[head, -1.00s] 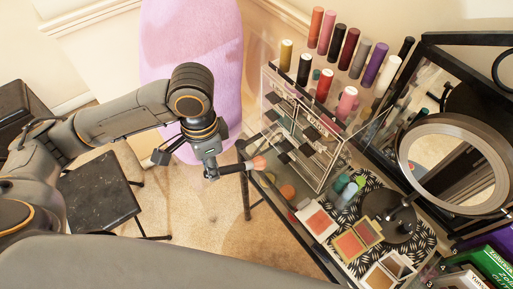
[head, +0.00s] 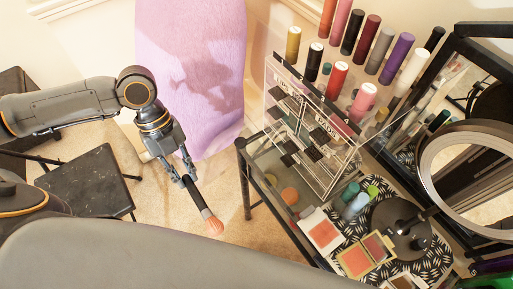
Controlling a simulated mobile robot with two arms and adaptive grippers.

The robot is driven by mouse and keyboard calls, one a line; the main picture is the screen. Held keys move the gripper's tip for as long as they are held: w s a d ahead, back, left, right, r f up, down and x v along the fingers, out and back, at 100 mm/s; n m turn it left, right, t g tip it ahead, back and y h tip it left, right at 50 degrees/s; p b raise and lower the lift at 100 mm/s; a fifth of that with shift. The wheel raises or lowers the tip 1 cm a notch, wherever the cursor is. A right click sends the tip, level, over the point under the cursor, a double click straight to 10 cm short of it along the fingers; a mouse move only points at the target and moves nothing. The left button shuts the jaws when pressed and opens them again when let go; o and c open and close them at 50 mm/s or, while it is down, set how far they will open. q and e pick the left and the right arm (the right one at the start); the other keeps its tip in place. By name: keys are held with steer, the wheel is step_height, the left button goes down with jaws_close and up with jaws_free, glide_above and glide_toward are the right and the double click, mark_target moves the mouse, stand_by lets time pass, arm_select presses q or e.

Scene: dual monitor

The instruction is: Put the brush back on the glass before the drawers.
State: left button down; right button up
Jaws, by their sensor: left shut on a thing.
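My left gripper (head: 186,179) is shut on the handle of the brush (head: 203,208). The brush has a dark handle and pinkish bristles. It points down and to the right, held in the air left of the table, apart from the glass. The glass top (head: 265,160) shows as a strip before the clear drawers (head: 312,150). Round orange and yellow things show at or through that strip. The drawers have dark handles and lettering on the front. My right gripper is not in view.
Several lipstick-like tubes (head: 337,77) stand on the drawers. Open compacts (head: 322,234), small bottles (head: 357,205) and a round mirror (head: 468,180) are on the right of the table. A dark stool (head: 90,183) stands left, and a pink chair back (head: 190,75) behind my gripper.

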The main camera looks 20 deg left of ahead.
arm_select(q)
steer(key=shift+d, duration=0.1)
steer(key=w+d, duration=0.4)
steer(key=w, duration=0.1)
steer(key=w+d+p, duration=0.1)
steer(key=w+d, duration=0.3)
steer(key=w, duration=0.1)
steer(key=w+d+f+p, duration=0.1)
steer(key=w+d, duration=0.3)
steer(key=w, duration=0.1)
steer(key=shift+w, duration=0.25)
steer(key=shift+f, duration=0.65)
step_height(320, 180, down, 4)
steer(key=shift+r+p, duration=0.1)
steer(key=shift+p, duration=0.9)
steer(key=shift+w+f, duration=0.1)
steer(key=shift+f, duration=0.15)
steer(key=c, duration=1.2)
jaws_free()
